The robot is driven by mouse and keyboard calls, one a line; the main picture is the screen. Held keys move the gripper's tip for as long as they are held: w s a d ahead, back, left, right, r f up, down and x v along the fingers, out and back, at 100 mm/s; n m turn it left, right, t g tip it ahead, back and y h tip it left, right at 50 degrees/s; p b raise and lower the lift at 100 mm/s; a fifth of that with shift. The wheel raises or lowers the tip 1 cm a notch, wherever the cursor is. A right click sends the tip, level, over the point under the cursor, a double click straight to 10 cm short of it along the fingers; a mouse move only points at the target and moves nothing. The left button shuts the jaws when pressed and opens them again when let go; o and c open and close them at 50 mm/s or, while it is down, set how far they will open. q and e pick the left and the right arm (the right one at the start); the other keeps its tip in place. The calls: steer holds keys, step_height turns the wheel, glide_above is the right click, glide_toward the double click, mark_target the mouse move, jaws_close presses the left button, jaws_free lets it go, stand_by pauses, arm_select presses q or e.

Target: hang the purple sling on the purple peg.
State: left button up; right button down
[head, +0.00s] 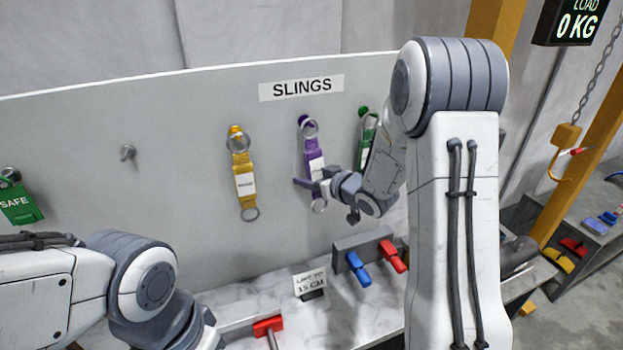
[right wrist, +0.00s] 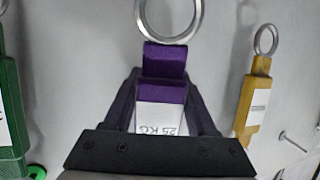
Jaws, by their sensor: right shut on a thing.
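The purple sling (head: 314,160) is upright against the grey board, with a metal ring at each end and a white label. Its top ring (head: 309,127) overlaps the purple peg (head: 303,119); I cannot tell for sure whether it is around the peg. My right gripper (head: 309,184) is shut on the sling's lower part. In the right wrist view, which is upside down, the fingers flank the purple strap (right wrist: 164,63) and its label reads 25 KG. The sling's lower ring (right wrist: 168,18) is free. My left gripper is out of view.
A yellow sling (head: 243,182) hangs to the left, and a green sling (head: 368,135) to the right, partly behind my right arm. A bare peg (head: 128,152) and a green SAFE tag (head: 20,204) are farther left. Blue and red clamps (head: 358,268) stand below.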

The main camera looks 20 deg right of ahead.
stand_by(0.4)
steer(key=shift+c, duration=0.6)
jaws_free()
steer(key=shift+r, duration=0.1)
steer(key=shift+s+d, duration=0.1)
